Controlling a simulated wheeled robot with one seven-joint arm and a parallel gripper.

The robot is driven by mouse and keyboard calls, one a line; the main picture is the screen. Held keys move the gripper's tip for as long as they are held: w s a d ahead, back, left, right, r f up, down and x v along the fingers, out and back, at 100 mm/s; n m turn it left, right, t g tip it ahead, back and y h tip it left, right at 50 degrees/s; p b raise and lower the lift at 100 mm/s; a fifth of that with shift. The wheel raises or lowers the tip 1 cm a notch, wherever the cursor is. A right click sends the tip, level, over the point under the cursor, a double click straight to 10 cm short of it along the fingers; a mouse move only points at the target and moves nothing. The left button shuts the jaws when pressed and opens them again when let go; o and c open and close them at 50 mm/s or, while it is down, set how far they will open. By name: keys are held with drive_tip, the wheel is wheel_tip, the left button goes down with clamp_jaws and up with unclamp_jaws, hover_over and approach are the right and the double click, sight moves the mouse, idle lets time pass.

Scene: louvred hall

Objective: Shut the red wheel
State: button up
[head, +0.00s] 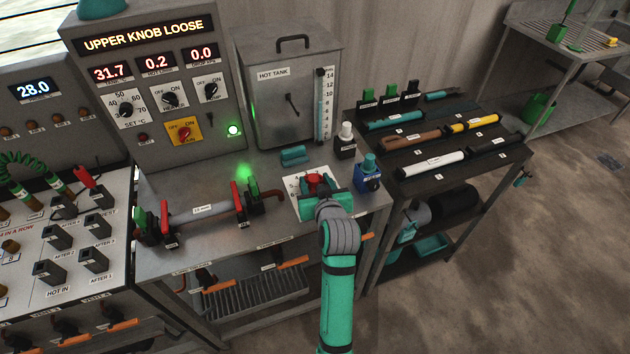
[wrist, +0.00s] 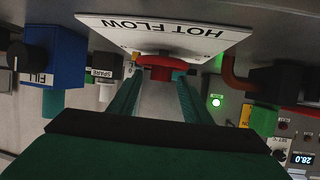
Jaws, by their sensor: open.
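The red wheel (head: 315,180) sits on the white dial plate (head: 297,200) on the steel bench. In the wrist view the wheel (wrist: 158,68) shows in front of the plate (wrist: 165,32), which is lettered HOT FLOW. My gripper (head: 322,193) is at the wheel in the head view and hides part of it. In the wrist view my gripper (wrist: 157,88) is open, with one finger on each side of the wheel's near part. I cannot tell whether either finger touches it. A small yellow part (wrist: 135,58) shows beside the wheel.
A teal block (head: 293,155) lies behind. The panel display (head: 146,36) reads UPPER KNOB LOOSE, with 31.7, 0.2 and 0.0 below.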

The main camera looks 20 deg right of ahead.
drive_tip(key=shift+w+f, duration=0.1)
drive_tip(key=shift+w, duration=0.25)
drive_tip(key=shift+c, duration=0.5)
drive_tip(key=c, duration=0.9)
drive_tip(key=shift+a, duration=0.1)
drive_tip(key=shift+c, duration=0.2)
drive_tip(key=shift+m+h, duration=0.5)
drive_tip(key=shift+h, duration=0.1)
drive_tip(key=o, duration=1)
drive_tip(key=shift+o, duration=0.2)
